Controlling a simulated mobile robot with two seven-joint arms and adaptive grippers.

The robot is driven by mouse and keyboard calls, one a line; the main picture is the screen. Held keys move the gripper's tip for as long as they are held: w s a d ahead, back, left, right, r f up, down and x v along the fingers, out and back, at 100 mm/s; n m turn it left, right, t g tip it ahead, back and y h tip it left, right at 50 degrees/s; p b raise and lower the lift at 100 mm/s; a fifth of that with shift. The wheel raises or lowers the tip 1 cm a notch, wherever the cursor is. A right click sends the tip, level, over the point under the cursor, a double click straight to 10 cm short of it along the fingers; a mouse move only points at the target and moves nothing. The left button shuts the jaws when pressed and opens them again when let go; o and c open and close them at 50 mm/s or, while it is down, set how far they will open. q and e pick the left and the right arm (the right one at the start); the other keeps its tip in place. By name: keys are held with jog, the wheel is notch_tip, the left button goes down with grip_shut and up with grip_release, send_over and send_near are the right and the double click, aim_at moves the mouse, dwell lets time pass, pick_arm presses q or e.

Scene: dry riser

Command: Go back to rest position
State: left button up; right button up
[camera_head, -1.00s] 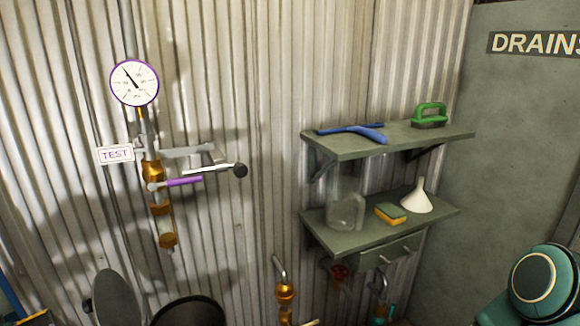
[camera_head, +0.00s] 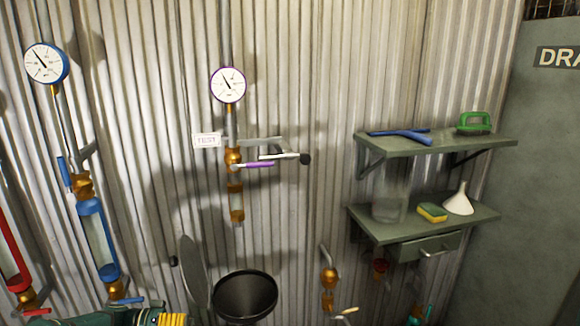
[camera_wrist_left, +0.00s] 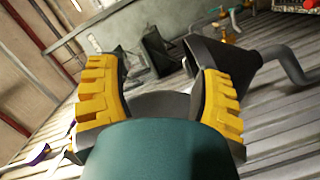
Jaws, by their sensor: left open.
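My left gripper (camera_head: 172,320) shows at the bottom edge of the head view, only its yellow finger pads and some teal arm. In the left wrist view its two yellow-padded fingers (camera_wrist_left: 160,75) stand apart with nothing held between them. A dark funnel-shaped vessel (camera_wrist_left: 228,60) is beyond the fingers there. My right gripper is in neither view.
A black round bin-like opening (camera_head: 245,295) with a raised lid (camera_head: 192,270) is right of my left gripper. Gauges with blue (camera_head: 46,63) and purple (camera_head: 229,85) rims hang on the corrugated wall. Shelves (camera_head: 470,143) hold cleaning things at right.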

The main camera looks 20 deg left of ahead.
pick_arm(q)
jog(key=s+d+f+n+g+y, duration=0.25)
jog(key=d+f, duration=0.35)
jog(key=d, duration=0.6)
jog(key=s+d+f+n+g+y, duration=0.15)
jog(key=d+f+g, duration=0.25)
jog(key=d+f, duration=0.55)
jog(key=s+d+n+y, duration=0.1)
jog(key=s+d+y, duration=0.4)
jog(key=s, duration=0.4)
jog(key=s+d+y, duration=0.2)
jog(key=s+d, duration=0.4)
jog(key=s, duration=0.3)
jog(key=w+d+r+m+t, duration=0.1)
jog(key=w+d+r, duration=0.1)
jog(key=w+r, duration=0.3)
jog(key=shift+d+r, duration=0.2)
jog(key=shift+r, duration=0.35)
